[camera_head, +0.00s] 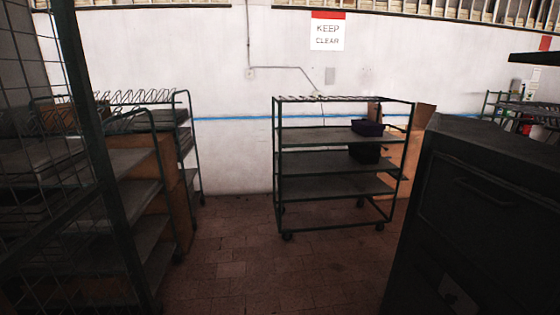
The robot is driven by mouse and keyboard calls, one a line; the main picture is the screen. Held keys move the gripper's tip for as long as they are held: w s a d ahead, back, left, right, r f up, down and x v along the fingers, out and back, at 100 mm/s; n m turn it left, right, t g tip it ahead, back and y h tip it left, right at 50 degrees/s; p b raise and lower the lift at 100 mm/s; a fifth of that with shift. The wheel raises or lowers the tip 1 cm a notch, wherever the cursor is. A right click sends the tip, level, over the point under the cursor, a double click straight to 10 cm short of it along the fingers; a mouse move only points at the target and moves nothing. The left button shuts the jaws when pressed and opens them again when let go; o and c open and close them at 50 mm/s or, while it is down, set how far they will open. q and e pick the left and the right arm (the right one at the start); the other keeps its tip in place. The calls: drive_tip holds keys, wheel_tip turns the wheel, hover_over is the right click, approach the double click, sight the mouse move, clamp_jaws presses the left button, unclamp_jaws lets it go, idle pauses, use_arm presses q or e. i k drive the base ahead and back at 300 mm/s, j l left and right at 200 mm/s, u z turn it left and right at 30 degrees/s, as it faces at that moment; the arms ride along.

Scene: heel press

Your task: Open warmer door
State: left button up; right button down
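A large dark cabinet (465,225) stands at the right edge, close to me. Its front has a recessed panel with a bar-like handle (485,193). It may be the warmer, but I cannot tell for sure. The panel looks closed. A paler patch (458,294) shows low on the front. The cabinet's lower part is cut off by the frame. Neither of my grippers is in view.
A wheeled rack (335,188) with dark bins (366,127) stands ahead by the white wall. Shelving racks (135,200) and a mesh panel (50,150) crowd the left. The brick floor (270,265) between is clear. A "KEEP CLEAR" sign (327,32) hangs behind.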

sight(510, 232)
drive_tip(key=z, duration=1.5)
